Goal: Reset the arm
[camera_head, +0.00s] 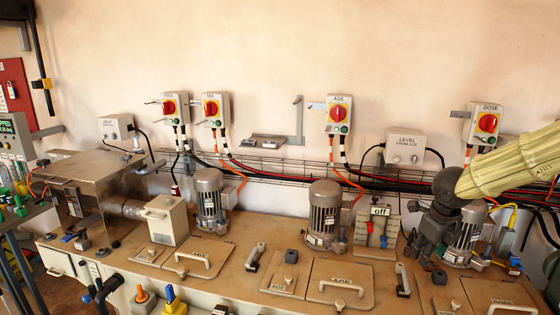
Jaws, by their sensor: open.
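My arm, a beige ribbed sleeve, comes in from the right edge in the head view. My gripper (424,256) is dark grey and hangs with its fingers pointing down. It is open, and I see nothing held between its fingers. It is over the right part of the machine bench (270,245), in front of the right motor (464,242) and partly hiding it. Whether its fingertips touch anything is hard to tell.
Left of my gripper stand a panel marked "off" (380,211) and a grey motor (324,212). Lidded hatches with handles, such as the AGE hatch (340,285), line the bench front. Red rotary switch boxes (339,114) hang on the wall. Open air lies above the bench's middle.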

